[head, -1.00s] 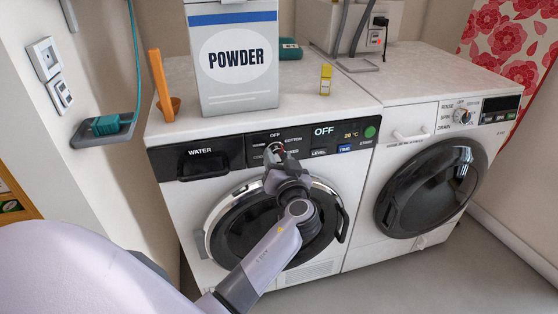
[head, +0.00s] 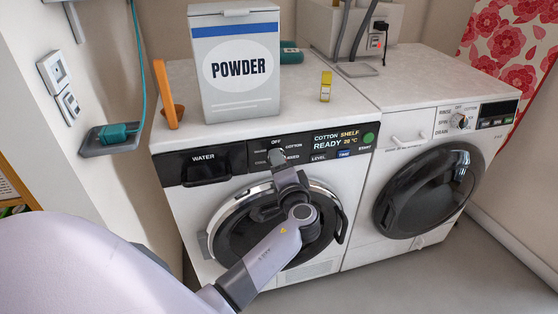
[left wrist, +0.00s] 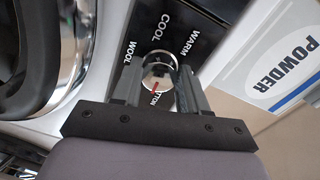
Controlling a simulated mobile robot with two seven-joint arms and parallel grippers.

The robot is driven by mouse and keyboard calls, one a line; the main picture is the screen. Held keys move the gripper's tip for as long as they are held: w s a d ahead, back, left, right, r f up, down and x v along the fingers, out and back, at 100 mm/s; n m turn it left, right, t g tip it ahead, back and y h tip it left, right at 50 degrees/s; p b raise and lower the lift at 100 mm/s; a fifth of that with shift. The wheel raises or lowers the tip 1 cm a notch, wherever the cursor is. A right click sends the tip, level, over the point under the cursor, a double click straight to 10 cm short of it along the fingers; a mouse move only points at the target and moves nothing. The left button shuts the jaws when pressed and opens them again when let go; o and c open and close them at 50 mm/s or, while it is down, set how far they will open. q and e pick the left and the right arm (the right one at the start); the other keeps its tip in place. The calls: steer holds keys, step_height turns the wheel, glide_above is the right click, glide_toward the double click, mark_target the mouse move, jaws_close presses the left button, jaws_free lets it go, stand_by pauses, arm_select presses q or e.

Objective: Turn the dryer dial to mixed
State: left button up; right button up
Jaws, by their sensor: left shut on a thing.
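The dryer is the left white machine (head: 180,235), with a black control panel. Its dial (head: 276,156) sits below the word OFF and is partly hidden by my gripper. The panel display (head: 336,140) reads COTTON, SHELF, READY and 20 °C. My left gripper (head: 279,165) is at the dial in the head view. In the left wrist view its fingers (left wrist: 158,82) stand on both sides of the round silver dial (left wrist: 158,64), shut on it. The dial's red mark points to the partly covered label ending in TTON. WOOL, COOL and WARM show around it. A MIXED label is not readable. My right gripper is not in view.
The WATER drawer (head: 206,167) is left of the dial. A second machine (head: 425,205) stands to the right. The floor at right is clear.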

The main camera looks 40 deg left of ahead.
arm_select(q)
steer(key=m+p, duration=0.1)
steer(key=m, duration=0.1)
steer(key=m+p, duration=0.1)
steer(key=m, duration=0.1)
steer(key=m+p, duration=0.1)
steer(key=m, duration=0.1)
steer(key=shift+w+r, duration=0.1)
steer(key=shift+r, duration=0.15)
stand_by(0.5)
steer(key=o, duration=1.1)
steer(key=shift+f, duration=0.1)
steer(key=shift+c, duration=0.2)
steer(key=v, duration=0.7)
steer(key=shift+g, duration=0.3)
steer(key=shift+f, duration=0.15)
